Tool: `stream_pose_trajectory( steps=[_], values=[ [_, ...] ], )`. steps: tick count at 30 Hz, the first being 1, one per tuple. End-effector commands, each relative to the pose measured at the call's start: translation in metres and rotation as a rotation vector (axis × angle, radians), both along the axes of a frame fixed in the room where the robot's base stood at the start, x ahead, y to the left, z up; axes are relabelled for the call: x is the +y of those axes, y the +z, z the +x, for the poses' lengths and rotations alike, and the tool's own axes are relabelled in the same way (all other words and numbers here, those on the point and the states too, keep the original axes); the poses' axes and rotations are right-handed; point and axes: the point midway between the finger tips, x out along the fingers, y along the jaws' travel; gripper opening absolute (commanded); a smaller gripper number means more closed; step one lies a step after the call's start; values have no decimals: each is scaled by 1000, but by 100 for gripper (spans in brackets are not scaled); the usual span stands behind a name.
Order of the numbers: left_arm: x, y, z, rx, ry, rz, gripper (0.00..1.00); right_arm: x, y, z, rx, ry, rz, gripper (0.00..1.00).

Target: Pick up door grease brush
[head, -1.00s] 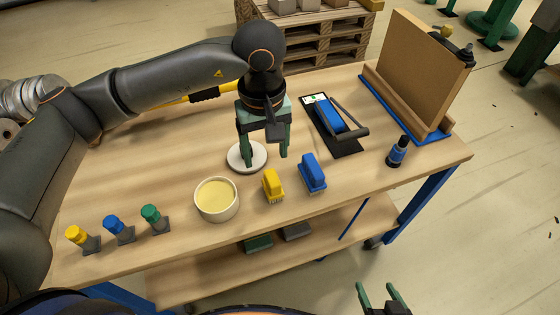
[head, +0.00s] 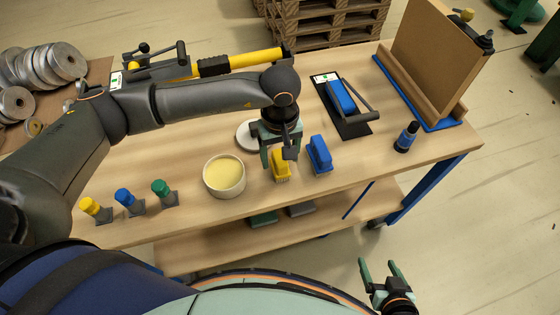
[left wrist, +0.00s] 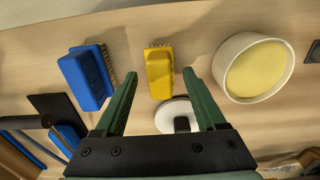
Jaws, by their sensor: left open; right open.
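Two brushes stand on the wooden bench: a yellow one (head: 281,168) and a blue one (head: 320,156) to its right. No label shows which is the door grease brush. My left gripper (head: 281,161) is open, pointing down over the yellow brush and partly covering it. In the left wrist view the yellow brush (left wrist: 159,73) appears between the open fingers (left wrist: 160,73), with nothing gripped; the blue brush (left wrist: 88,77) is outside them. A round tub of pale yellow grease (head: 224,174) stands left of the yellow brush. My right gripper (head: 382,268) is open and empty, off the bench's front edge.
A white disc (head: 246,136) lies behind the brushes. A black plate with a blue block (head: 341,97), a dark bottle (head: 406,137) and an upright brown board (head: 428,58) are to the right. Several coloured-topped pegs (head: 128,200) stand at left.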

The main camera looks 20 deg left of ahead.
Motion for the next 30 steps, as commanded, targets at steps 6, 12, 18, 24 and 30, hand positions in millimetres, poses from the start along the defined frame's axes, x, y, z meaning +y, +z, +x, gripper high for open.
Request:
stream_pose_trajectory(
  steps=[6, 12, 18, 24, 30],
  values=[
    [0, -14, 0, -1, -1, 1, 72, 0, 2, 1, -1, 0, 0, 81],
    [0, -14, 0, 0, -1, 0, 68, 0, 2, 1, -2, 0, 0, 81],
    [0, -14, 0, 0, -1, 0, 46, 0, 2, 1, -2, 0, 0, 81],
    [0, -14, 0, 0, 0, 0, 23, 0, 2, 1, -2, 0, 0, 81],
    [0, -13, 0, 0, 0, 0, 0, 0, 2, 1, -3, 0, 1, 81]
  ],
)
